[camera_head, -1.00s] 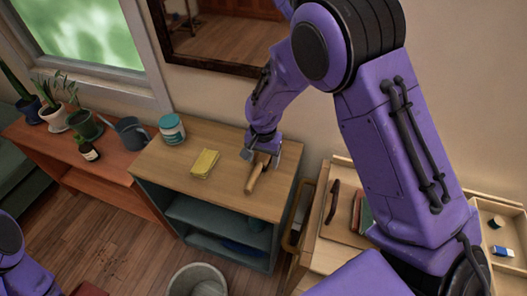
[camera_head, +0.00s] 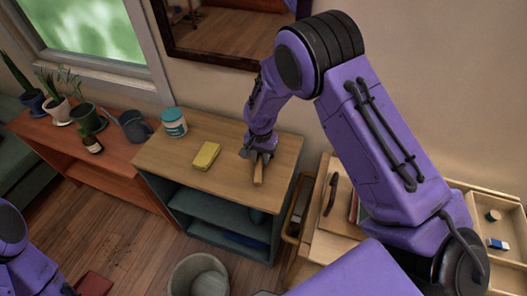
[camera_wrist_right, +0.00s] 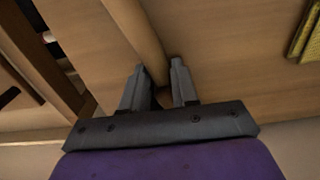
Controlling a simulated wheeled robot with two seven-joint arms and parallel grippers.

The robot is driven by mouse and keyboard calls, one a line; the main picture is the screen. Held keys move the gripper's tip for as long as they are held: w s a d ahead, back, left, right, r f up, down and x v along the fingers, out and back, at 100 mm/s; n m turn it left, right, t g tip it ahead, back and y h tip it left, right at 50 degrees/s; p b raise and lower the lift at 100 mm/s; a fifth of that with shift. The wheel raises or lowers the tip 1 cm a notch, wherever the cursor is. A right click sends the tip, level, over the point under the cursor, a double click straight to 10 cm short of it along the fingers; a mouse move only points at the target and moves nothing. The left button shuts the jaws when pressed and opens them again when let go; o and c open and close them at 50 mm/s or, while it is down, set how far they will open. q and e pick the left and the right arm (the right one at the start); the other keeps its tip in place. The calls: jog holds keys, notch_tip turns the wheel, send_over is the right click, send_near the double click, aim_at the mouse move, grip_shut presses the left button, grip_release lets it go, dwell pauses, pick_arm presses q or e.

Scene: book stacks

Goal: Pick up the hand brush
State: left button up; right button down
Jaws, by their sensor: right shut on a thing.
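The hand brush (camera_head: 259,173) shows as a pale wooden handle at the right part of the wooden shelf top (camera_head: 219,142). My right gripper (camera_head: 259,157) is over it, shut on the handle. In the right wrist view, the brush handle (camera_wrist_right: 136,36) runs up and left from between the two grey fingers of the right gripper (camera_wrist_right: 162,82). The brush head and bristles are hidden. I cannot tell whether the brush is clear of the top. My left arm shows at the lower left; its gripper is out of view.
A yellow sponge-like block (camera_head: 206,156) and a teal-lidded jar (camera_head: 173,122) stand left of the brush. A watering can (camera_head: 135,127) and potted plants are on the lower red-brown shelf. A bin (camera_head: 199,275) stands in front. An open drawer (camera_head: 500,220) is at right.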

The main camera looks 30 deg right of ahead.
aim_at(261, 157)
notch_tip(261, 157, up, 3)
jog(key=shift+r+b, duration=0.1)
jog(key=shift+b, duration=0.65)
jog(key=w+a+r+b, duration=0.1)
jog(key=a+r, duration=0.9)
jog(key=a, duration=0.4)
jog(key=shift+w+b, duration=0.15)
jog(key=shift+b, duration=0.2)
